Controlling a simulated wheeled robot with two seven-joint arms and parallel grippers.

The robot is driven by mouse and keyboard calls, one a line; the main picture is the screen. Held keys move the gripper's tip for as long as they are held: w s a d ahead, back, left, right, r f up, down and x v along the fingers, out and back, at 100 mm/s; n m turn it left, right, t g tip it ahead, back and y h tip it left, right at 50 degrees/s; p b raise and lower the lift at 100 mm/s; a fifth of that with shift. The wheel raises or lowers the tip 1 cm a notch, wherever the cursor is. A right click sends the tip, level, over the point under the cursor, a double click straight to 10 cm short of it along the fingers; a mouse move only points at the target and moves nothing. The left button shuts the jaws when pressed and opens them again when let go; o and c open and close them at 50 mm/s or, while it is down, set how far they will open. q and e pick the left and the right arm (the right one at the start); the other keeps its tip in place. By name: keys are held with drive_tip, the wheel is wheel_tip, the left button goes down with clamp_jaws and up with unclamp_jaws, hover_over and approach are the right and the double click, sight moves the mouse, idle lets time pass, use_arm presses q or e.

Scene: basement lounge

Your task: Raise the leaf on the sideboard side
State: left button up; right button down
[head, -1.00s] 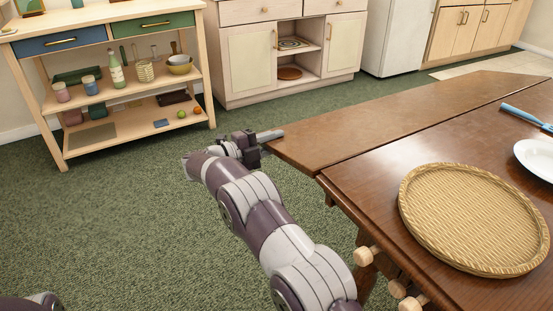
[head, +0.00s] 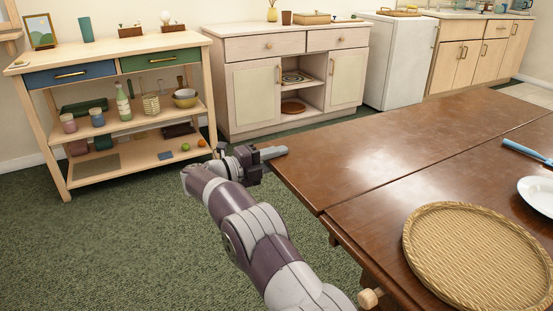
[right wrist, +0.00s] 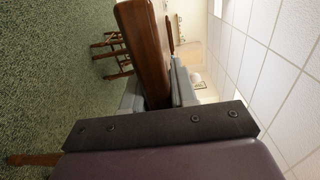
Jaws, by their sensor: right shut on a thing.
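The table leaf (head: 345,150) is a brown wooden panel along the far side of the table, toward the sideboard. It looks about level with the main tabletop (head: 400,203), with a thin seam between them. My right gripper (head: 275,153) is at the leaf's left corner. In the right wrist view the gripper (right wrist: 160,100) is shut on the leaf's edge (right wrist: 146,45), with a grey finger on each side. The sideboard (head: 290,75) stands behind the leaf against the wall. My left gripper is not in view.
A woven tray (head: 480,260), a white plate (head: 537,194) and a blue-handled utensil (head: 527,151) are on the tabletop. A wooden peg (head: 369,298) sticks out below its near edge. A shelf unit (head: 130,100) stands at left. Green carpet is clear between.

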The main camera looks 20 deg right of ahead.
drive_tip(key=shift+r, duration=0.35)
drive_tip(key=c, duration=1)
unclamp_jaws()
drive_tip(key=shift+f, duration=0.1)
drive_tip(key=shift+a, duration=0.35)
drive_tip(key=a+p, duration=0.1)
drive_tip(key=a, duration=0.3)
drive_tip(key=a+p, duration=0.2)
drive_tip(key=a, duration=0.2)
drive_tip(key=s+a+p, duration=0.1)
drive_tip(key=a, duration=0.3)
drive_tip(key=shift+p, duration=0.3)
